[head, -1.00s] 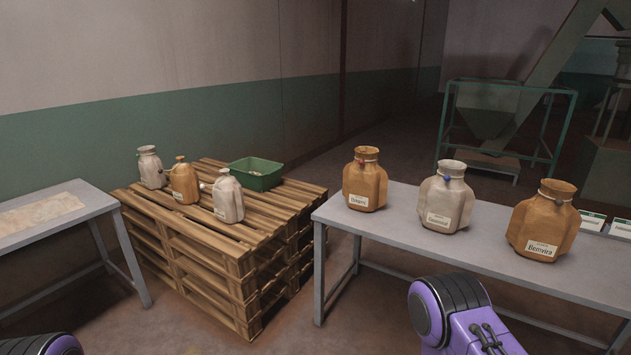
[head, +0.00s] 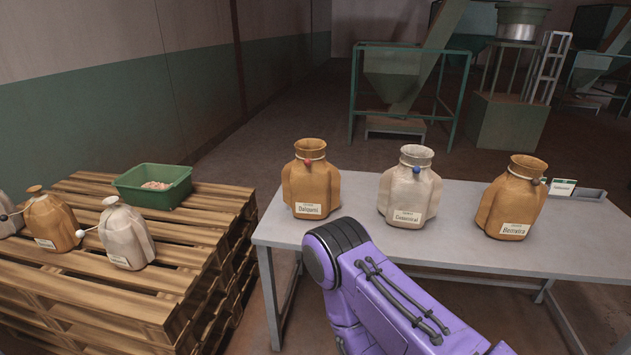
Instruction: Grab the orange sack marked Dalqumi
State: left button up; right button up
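The orange sack marked Dalqumi (head: 309,185) stands upright at the left end of the grey table (head: 365,240), with a red bead at its tied neck. A white sack (head: 409,187) stands to its right; its label looks like Gataminal. Another orange sack (head: 512,200), with a label that looks like Bemvira, stands further right. A purple link of my arm rises in front of the table, below and right of the Dalqumi sack. Neither gripper is in view.
A pallet stack (head: 130,285) at left holds a green crate (head: 152,188), a smaller orange sack (head: 50,222) and white sacks (head: 126,238). A gap separates pallets and table. Cards (head: 562,187) stand at the table's back right. Machinery frames stand behind.

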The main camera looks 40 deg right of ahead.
aim_at(313, 191)
jog(key=z, duration=0.6)
jog(key=i, duration=0.8)
jog(key=z, duration=0.8)
